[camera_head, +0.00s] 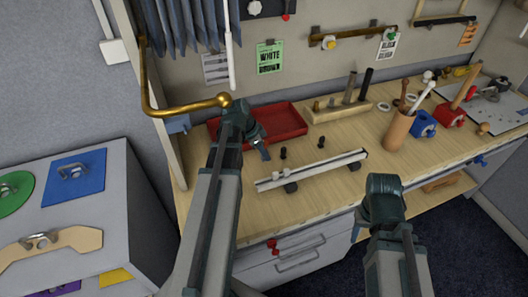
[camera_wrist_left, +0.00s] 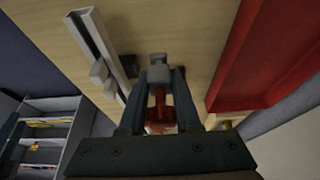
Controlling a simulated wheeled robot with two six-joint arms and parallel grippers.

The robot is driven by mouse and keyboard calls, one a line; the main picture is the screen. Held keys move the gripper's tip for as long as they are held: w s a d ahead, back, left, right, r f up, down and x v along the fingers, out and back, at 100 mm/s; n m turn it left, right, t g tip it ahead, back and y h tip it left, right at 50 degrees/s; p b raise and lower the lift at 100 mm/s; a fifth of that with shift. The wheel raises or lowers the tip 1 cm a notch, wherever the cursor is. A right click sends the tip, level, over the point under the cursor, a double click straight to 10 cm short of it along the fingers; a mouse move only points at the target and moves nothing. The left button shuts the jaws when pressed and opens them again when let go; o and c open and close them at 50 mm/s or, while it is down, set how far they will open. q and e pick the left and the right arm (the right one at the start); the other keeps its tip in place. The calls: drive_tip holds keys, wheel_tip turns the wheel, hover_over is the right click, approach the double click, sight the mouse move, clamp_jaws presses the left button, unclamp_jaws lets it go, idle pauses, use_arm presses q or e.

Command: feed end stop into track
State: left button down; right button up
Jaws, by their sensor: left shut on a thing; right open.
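The track (camera_head: 318,168) is a pale slotted rail lying along the front of the table on dark supports. In the left wrist view the track (camera_wrist_left: 92,32) runs at upper left, beside the fingers. My left gripper (camera_head: 263,150) is above the table, just behind the track's left end. It is shut on a small part with a grey block head and a red body, seemingly the end stop (camera_wrist_left: 158,74). The held part is apart from the track. My right gripper (camera_head: 384,190) is in front of the table, right of the track; its fingers are hidden from view.
A red tray (camera_head: 285,122) lies behind the left gripper. Black pegs (camera_head: 283,154) stand between tray and track, with another (camera_head: 354,166) near the track's right end. A wooden rack (camera_head: 340,109) and a tool cup (camera_head: 398,129) stand farther back and right. A brass rod (camera_head: 185,108) juts out at left.

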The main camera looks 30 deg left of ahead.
sight(264, 160)
use_arm(q)
drive_tip(key=shift+f+b, duration=3.15)
drive_tip(key=shift+f, duration=0.15)
drive_tip(key=c, duration=0.5)
unclamp_jaws()
drive_tip(key=shift+r+p, duration=0.25)
drive_tip(key=shift+p, duration=0.05)
drive_tip(key=shift+r+p, duration=0.4)
drive_tip(key=shift+r, duration=0.05)
